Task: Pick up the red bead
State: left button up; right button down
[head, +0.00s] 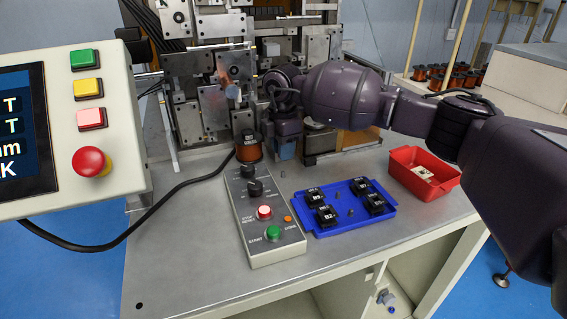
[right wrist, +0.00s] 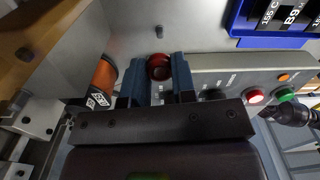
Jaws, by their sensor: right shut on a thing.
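The red bead (right wrist: 159,67) is a small dark-red round thing between the two blue fingers of my right gripper (right wrist: 158,82) in the right wrist view. The fingers are closed on its sides. In the head view my right gripper (head: 285,150) points down at the back of the metal table, right of the copper coil spool (head: 248,148). The bead is hidden there behind the gripper. I cannot tell whether the bead touches the table. My left gripper is in neither view.
The grey control box (head: 265,225) with knobs and buttons stands in front of the gripper. A blue tray (head: 345,222) with black labelled parts and a red bin (head: 407,158) lie to the right. The winder's metal plates (head: 215,105) rise behind. A large control panel (head: 100,130) stands left.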

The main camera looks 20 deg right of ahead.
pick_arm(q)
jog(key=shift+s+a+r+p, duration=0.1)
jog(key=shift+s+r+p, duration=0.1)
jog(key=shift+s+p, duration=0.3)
pick_arm(e)
notch_tip(320, 180, up, 14)
jog(key=shift+d+f, duration=0.1)
jog(key=shift+f, duration=0.05)
